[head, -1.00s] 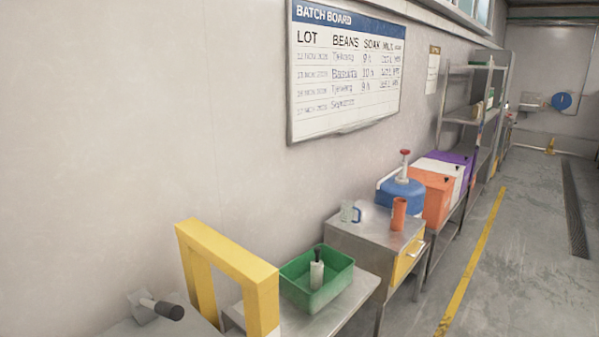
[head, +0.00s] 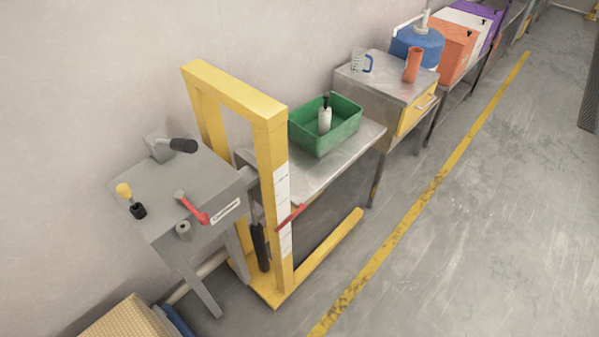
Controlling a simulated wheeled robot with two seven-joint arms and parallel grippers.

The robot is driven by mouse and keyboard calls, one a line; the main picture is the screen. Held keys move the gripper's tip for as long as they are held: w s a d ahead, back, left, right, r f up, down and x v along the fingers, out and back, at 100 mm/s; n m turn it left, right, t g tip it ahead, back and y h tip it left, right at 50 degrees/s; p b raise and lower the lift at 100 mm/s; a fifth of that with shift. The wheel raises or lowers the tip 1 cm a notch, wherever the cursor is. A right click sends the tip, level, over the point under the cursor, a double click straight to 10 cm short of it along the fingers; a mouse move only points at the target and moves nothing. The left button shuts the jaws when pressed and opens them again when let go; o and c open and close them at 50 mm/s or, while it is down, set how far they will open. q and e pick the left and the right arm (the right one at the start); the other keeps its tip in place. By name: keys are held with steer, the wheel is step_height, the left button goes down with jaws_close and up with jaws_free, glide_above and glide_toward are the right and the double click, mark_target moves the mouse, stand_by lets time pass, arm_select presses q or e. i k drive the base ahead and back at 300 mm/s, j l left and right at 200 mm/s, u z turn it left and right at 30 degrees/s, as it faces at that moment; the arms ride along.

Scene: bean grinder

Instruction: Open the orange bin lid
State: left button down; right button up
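The orange bin (head: 456,52) stands at the upper right of the head view, in a row with a white bin (head: 474,20) and a purple bin (head: 489,12) behind it. Its top looks closed, with a small dark knob on it. It is far from me, beyond the tables along the wall. Neither of my grippers shows in the view.
A yellow frame (head: 270,150) with a floor leg stands nearest, beside a grey machine table (head: 165,215). Beyond are a green tray (head: 325,139), a steel cabinet (head: 362,82) with an orange cup (head: 413,65), and a blue container (head: 417,50). The floor right of the yellow line (head: 440,180) is clear.

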mark_target(457, 34)
steer(key=i+l+z, duration=0.6)
steer(key=i+l, duration=0.2)
steer(key=i+l+z, duration=0.3)
steer(key=i, duration=0.15)
steer(key=i+l+z, duration=0.1)
steer(key=i+z, duration=0.2)
steer(key=i, duration=0.15)
steer(key=i+z, duration=0.3)
steer(key=i, duration=0.15)
steer(key=i+l+u, duration=0.15)
steer(key=i, duration=0.35)
steer(key=i+u, duration=0.2)
steer(key=i, duration=0.3)
steer(key=i+l+u, duration=0.15)
steer(key=i+l, duration=0.15)
steer(key=i, duration=0.2)
steer(key=i+l+u, duration=0.15)
steer(key=i, duration=0.35)
steer(key=l, duration=0.1)
